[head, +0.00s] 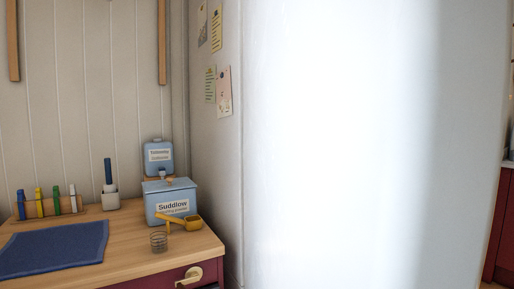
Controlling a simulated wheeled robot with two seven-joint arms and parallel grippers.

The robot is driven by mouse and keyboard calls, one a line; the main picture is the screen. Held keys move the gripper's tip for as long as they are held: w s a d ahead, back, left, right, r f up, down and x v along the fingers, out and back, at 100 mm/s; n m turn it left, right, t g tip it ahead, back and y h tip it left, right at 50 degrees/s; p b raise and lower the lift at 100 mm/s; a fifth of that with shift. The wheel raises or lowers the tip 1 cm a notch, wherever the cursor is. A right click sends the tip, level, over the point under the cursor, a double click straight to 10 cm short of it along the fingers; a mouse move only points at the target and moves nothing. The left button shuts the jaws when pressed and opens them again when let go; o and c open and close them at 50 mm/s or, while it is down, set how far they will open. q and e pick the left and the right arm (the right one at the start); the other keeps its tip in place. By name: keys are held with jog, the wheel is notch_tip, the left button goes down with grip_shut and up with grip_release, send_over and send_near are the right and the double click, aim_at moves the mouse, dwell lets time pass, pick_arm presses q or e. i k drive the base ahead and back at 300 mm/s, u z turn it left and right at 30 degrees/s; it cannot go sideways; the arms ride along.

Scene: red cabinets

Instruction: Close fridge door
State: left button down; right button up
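A large smooth white panel (340,150), which looks like the fridge door, fills the middle and right of the head view at close range. Its left edge meets a narrower grey-white side face (226,150) with several paper notes (224,90) on it. No handle, hinge or inside of the fridge shows, so I cannot tell from this frame how far the door stands open. Neither of my grippers is in view.
A wooden counter (130,232) at the left holds a blue mat (55,248), a blue box (170,200), a yellow scoop (193,222) and a rack of coloured tubes (30,212). A red cabinet (502,230) shows at the far right edge.

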aim_at(374, 131)
jog(key=k, duration=1)
jog(key=u, duration=1.5)
jog(key=i, duration=1.1)
jog(key=z, duration=2.35)
